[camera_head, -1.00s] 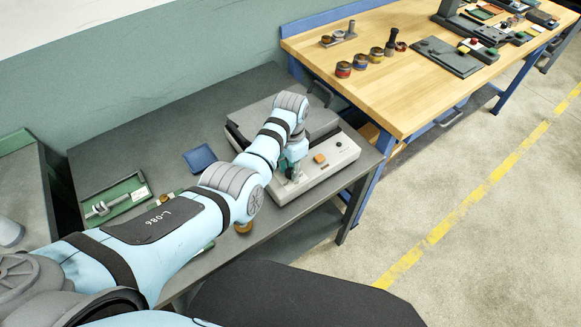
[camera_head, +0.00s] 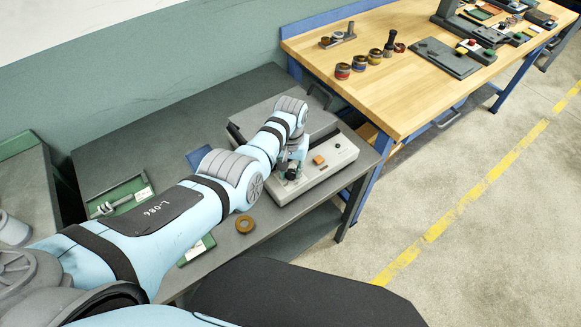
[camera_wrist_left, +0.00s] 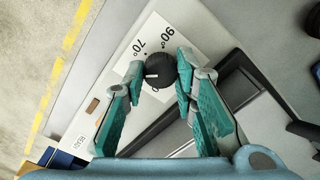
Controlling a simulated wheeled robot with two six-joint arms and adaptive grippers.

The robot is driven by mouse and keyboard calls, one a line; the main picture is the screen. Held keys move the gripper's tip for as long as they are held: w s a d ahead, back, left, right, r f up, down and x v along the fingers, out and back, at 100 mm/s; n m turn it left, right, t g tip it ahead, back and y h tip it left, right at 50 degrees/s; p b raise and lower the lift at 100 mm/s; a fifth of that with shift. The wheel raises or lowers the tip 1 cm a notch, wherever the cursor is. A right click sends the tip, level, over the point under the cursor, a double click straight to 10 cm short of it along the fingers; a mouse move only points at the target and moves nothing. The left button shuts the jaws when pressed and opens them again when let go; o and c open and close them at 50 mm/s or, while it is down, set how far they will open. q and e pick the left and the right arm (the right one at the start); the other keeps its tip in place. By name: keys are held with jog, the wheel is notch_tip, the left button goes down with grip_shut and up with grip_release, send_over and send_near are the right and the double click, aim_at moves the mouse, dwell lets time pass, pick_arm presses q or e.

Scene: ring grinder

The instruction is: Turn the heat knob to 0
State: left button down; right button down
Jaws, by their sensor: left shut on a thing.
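The heat knob (camera_wrist_left: 159,72) is a round black dial with a white pointer line in the left wrist view. In the head view my left gripper (camera_head: 293,170) is at the front left of the pale grey machine (camera_head: 325,172). My right gripper is not in view.
The machine has an orange button (camera_head: 319,160) and a small black one (camera_head: 339,145) right of my gripper. A brass ring (camera_head: 245,224) lies on the grey bench below my forearm. A blue tray (camera_head: 199,157) and green tray (camera_head: 131,193) are left. A wooden bench (camera_head: 390,95) stands behind right.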

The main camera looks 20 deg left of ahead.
pick_arm(q)
jog(key=n, duration=0.3)
jog(key=shift+n, duration=0.3)
jog(key=n, duration=0.4)
jog(key=shift+n+p, duration=0.3)
jog(key=shift+p, duration=0.05)
jog(key=n, duration=0.3)
jog(key=shift+n, duration=0.3)
jog(key=shift+f+n, duration=0.1)
jog(key=shift+n, duration=1.7)
jog(key=shift+s, duration=0.1)
jog(key=c, duration=1.3)
grip_release()
jog(key=shift+a, duration=0.1)
